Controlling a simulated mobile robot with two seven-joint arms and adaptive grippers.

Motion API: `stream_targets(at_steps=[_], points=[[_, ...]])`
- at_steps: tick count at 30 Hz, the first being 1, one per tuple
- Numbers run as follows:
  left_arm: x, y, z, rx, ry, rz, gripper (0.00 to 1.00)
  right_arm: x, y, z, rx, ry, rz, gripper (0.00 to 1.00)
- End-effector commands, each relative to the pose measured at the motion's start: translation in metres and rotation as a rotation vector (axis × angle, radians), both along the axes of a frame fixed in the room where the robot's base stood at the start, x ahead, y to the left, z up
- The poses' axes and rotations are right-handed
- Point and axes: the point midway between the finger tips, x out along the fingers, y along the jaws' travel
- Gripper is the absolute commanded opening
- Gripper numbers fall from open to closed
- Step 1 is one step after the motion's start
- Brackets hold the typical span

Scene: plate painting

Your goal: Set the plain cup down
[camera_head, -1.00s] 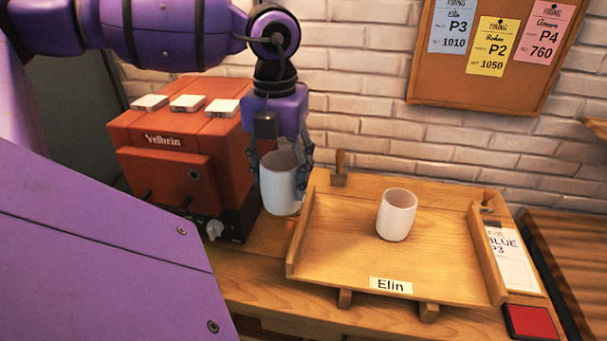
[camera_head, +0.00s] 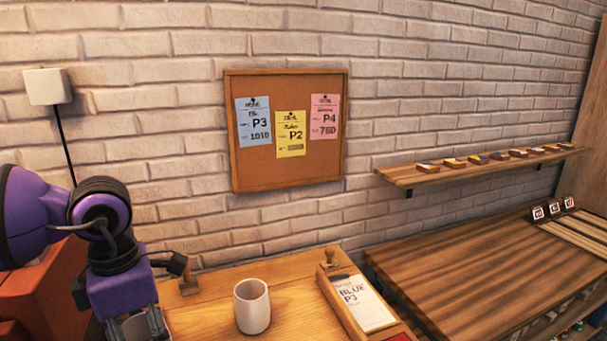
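My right gripper is not in view.
A card reading BLUE P3 (camera_head: 362,302) lies right of the tray's wall. A striped wooden table (camera_head: 470,275) at the right has much bare surface. A shelf (camera_head: 470,170) holds several small tiles. A corkboard (camera_head: 288,172) carries three tickets. An orange-red box (camera_head: 40,290) stands behind my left arm.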

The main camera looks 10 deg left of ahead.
Motion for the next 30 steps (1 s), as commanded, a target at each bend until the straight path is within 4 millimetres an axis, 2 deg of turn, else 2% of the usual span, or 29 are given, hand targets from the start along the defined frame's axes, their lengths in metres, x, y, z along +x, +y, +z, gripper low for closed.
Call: stream_targets(at_steps=[6, 21, 25, 30], points=[[0.006, -0.037, -0.015, -0.006, -0.005, -0.604, 0.22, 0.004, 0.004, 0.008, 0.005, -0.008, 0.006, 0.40], [0.014, -0.127, -0.034, 0.002, -0.010, -1.919, 0.22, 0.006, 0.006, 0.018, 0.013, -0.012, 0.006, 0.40], [0.014, -0.145, -0.036, 0.002, -0.007, -2.160, 0.22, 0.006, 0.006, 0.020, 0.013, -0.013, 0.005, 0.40], [0.014, -0.157, -0.037, 0.002, -0.003, -2.335, 0.22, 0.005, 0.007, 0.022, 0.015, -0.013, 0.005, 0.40]])
